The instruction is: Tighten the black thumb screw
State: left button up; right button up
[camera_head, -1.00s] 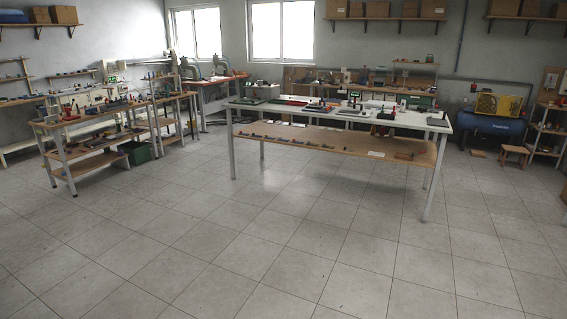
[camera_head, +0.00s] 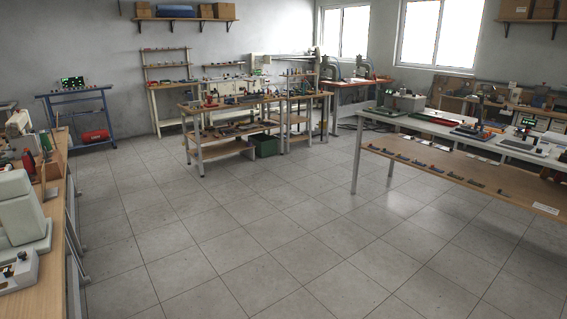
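I cannot make out the black thumb screw in the head view; things on the benches are too small and far away to tell. Neither of my grippers shows in this view. A long white-topped table (camera_head: 480,146) with small devices and parts stands at the right. A wooden workbench (camera_head: 228,106) with red, blue and dark tools stands in the middle distance. A wooden bench (camera_head: 40,294) at the near left carries a pale machine (camera_head: 17,215).
Tiled floor (camera_head: 240,235) is free between the left bench and the white-topped table. A green bin (camera_head: 266,145) stands under the middle workbench. A blue-framed stand (camera_head: 78,118) is at the back left. An orange-topped bench (camera_head: 360,84) stands by the windows.

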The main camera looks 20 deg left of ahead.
aim_at(22, 254)
jog(key=i+u, duration=0.25)
jog(key=u, duration=0.2)
jog(key=i+u, duration=0.25)
jog(key=u, duration=0.15)
jog(key=i+l+u, duration=0.1)
jog(key=u, duration=0.35)
jog(key=i+u, duration=0.25)
jog(key=u, duration=0.15)
jog(key=i+l+u, duration=0.2)
jog(key=u, duration=0.2)
jog(key=i+l+u, duration=0.2)
jog(key=u, duration=0.25)
jog(key=i+l+u, duration=0.25)
jog(key=u, duration=0.15)
jog(key=i+l+u, duration=0.2)
jog(key=l+u, duration=0.25)
jog(key=i+l+u, duration=0.1)
jog(key=l+u, duration=0.3)
jog(key=i+l+u, duration=0.1)
jog(key=l+u, duration=0.3)
jog(key=j, duration=0.1)
